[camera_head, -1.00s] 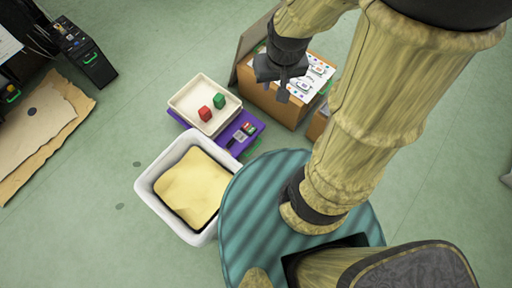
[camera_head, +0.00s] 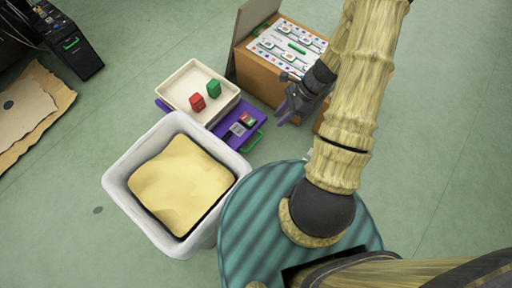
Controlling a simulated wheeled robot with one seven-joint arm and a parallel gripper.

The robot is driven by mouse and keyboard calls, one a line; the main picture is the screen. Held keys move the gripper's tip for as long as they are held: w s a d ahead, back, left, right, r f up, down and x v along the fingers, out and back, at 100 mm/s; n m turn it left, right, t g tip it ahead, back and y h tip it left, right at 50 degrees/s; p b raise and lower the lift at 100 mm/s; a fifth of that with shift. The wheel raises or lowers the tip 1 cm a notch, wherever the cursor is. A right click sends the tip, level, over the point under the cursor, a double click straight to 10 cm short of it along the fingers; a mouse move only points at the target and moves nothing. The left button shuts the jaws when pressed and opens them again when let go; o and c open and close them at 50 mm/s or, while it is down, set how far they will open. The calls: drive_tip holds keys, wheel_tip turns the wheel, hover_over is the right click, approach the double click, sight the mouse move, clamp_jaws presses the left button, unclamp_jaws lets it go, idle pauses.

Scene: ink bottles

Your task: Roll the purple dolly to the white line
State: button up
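The purple dolly (camera_head: 163,106) is a low flat platform on the floor left of centre. A cream tray (camera_head: 172,100) with a red block (camera_head: 197,102) and a green block (camera_head: 214,88) sits on it. A green handle-like piece (camera_head: 254,141) shows at its lower right edge. My gripper (camera_head: 285,116) hangs to the right of the dolly, beside the cardboard box, and appears apart from the dolly. Its fingers are small and dark, and their gap is unclear. I cannot make out a clear white line; only thin pale seams show on the floor.
A white bin (camera_head: 119,183) with a yellow filling stands just in front of the dolly. An open cardboard box (camera_head: 262,82) with a printed sheet is behind my gripper. A black case (camera_head: 80,58) and brown sheets (camera_head: 40,119) lie at left.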

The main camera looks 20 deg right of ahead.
sight(256, 141)
drive_tip(key=w+d+f+m+t+y+b, duration=0.1)
drive_tip(key=d+f+m+t+b, duration=0.2)
drive_tip(key=f, duration=2)
drive_tip(key=w+d+f+m+t+b, duration=0.2)
drive_tip(key=f+m+t+b, duration=0.9)
drive_tip(key=f+m+b, duration=0.9)
wheel_tip(256, 141, down, 4)
drive_tip(key=d+m, duration=0.1)
drive_tip(key=m, duration=0.2)
drive_tip(key=shift+m+y, duration=0.4)
drive_tip(key=shift+w+a, duration=0.1)
drive_tip(key=shift+a, duration=0.05)
drive_tip(key=b+x, duration=0.7)
drive_tip(key=x, duration=1)
drive_tip(key=shift+w, duration=0.1)
drive_tip(key=shift+c, duration=0.4)
